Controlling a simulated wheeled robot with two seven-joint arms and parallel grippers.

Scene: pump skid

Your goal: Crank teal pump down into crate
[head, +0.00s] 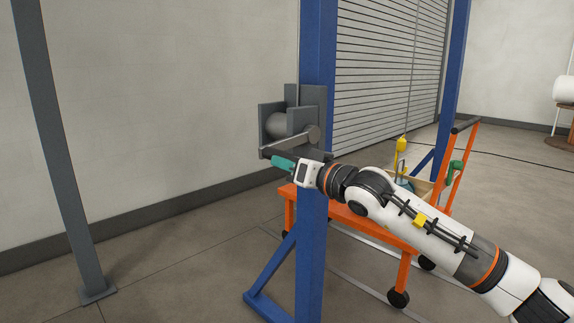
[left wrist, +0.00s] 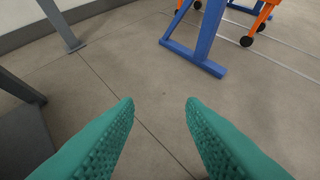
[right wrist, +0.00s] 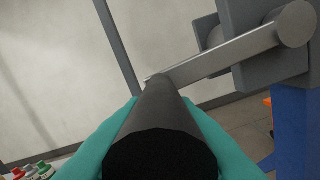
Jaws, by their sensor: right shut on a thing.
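A grey hand winch (head: 283,124) is mounted on a blue post. Its crank arm (head: 290,143) reaches left and slightly down from the hub; it also shows in the right wrist view (right wrist: 225,58). My right gripper (head: 283,163) is shut around the dark crank handle (right wrist: 160,115), at the outer end of the crank arm. A small teal shape, seemingly the pump (head: 403,183), is below a yellow hook block (head: 401,145) at the crate (head: 422,186). My arm partly hides this area, so pump contact is unclear. My left gripper (left wrist: 160,102) is open and empty above bare floor.
An orange wheeled cart (head: 375,228) carries the crate behind the blue post (head: 314,230). A grey post (head: 58,150) stands at left. The floor (head: 190,265) between these posts is clear. A roller shutter (head: 385,70) is behind.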

